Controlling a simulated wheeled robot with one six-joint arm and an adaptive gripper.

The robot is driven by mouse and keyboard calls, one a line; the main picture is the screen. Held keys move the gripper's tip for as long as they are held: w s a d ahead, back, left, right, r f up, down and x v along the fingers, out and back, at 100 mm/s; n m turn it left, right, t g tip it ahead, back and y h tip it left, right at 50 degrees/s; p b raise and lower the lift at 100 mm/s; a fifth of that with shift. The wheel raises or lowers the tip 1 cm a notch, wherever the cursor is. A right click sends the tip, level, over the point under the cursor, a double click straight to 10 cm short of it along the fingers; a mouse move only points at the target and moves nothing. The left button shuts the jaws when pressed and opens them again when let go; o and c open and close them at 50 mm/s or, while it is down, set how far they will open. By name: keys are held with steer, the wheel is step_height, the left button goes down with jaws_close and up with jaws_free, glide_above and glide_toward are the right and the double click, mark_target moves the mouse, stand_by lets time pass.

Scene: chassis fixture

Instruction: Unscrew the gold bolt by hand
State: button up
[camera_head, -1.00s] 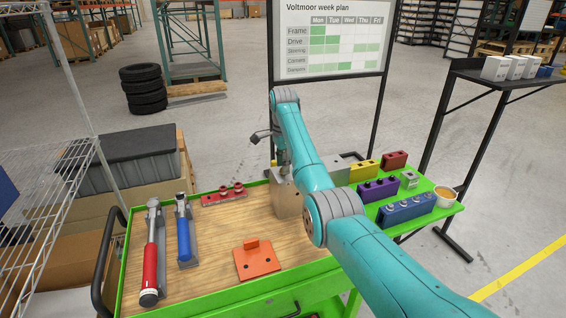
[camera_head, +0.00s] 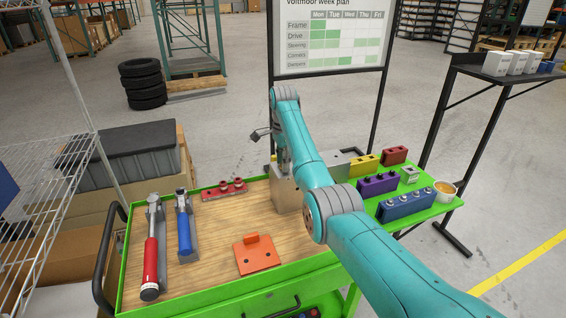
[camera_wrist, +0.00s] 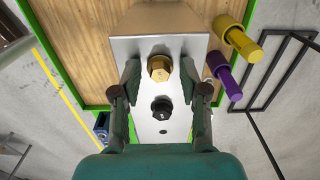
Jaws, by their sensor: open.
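The gold bolt (camera_wrist: 160,68) has a hex head and sits in the face of a grey metal block (camera_wrist: 185,46). In the wrist view my gripper (camera_wrist: 160,75) is open, with one finger on each side of the gold bolt and a visible gap to its head on both sides. A black bolt (camera_wrist: 162,108) sits in the same face, nearer the gripper's palm. In the head view the metal block (camera_head: 286,196) stands on the cart behind my arm, which hides much of it and my fingers.
On the cart, an orange plate (camera_head: 257,255), a red-handled tool (camera_head: 151,262) and a blue-handled tool (camera_head: 184,235) lie left of my arm. Coloured blocks stand on the right.

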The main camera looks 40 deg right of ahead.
jaws_close()
steer(key=n, duration=1.4)
steer(key=shift+r, duration=0.15)
steer(key=shift+n, duration=0.5)
